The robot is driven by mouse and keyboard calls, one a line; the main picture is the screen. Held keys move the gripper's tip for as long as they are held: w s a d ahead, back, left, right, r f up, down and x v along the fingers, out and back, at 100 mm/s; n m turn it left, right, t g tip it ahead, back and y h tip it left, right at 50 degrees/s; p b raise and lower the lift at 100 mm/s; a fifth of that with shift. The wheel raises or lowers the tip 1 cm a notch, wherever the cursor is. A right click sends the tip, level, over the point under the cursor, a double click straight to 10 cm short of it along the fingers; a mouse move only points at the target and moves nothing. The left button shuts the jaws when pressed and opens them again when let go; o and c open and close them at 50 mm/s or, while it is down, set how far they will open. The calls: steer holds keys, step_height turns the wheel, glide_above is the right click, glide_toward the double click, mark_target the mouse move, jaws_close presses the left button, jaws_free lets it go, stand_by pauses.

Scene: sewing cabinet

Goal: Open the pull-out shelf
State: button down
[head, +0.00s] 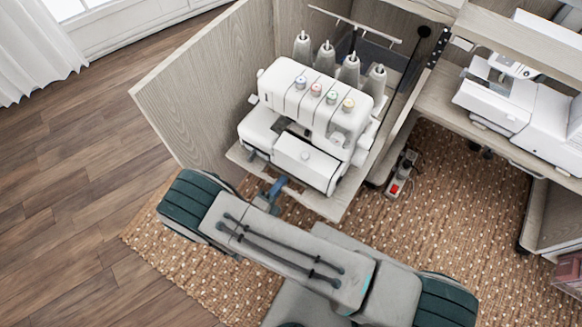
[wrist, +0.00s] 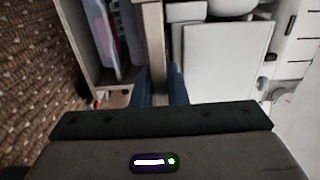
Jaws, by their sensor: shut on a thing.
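The pull-out shelf (head: 333,206) is a light wood board bearing a white overlock machine (head: 305,120) with several thread cones. In the head view its front part stands out towards my arm, past the compartment at the back. My gripper (head: 274,190) is at the shelf's front edge, left of its middle, partly hidden by my own arm. In the wrist view my gripper (wrist: 160,88) has its blue fingers on either side of the shelf's pale edge (wrist: 152,45), shut on it. The white machine (wrist: 222,60) shows right of that edge.
A wood panel (head: 200,85) stands left of the shelf. A second sewing machine (head: 525,105) sits on the desk at the right. A power strip with a red switch (head: 400,175) lies below, right of the shelf. The woven rug (head: 450,210) is open at the right.

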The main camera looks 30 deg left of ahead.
steer(key=shift+s+a, duration=0.15)
steer(key=shift+s, duration=1.6)
steer(key=c, duration=1.7)
jaws_free()
steer(key=s, duration=0.4)
steer(key=s+p, duration=0.1)
steer(key=s, duration=0.4)
steer(key=s+a, duration=0.1)
steer(key=s, duration=0.3)
steer(key=shift+s+p, duration=0.35)
steer(key=shift+p, duration=0.05)
steer(key=shift+s, duration=0.1)
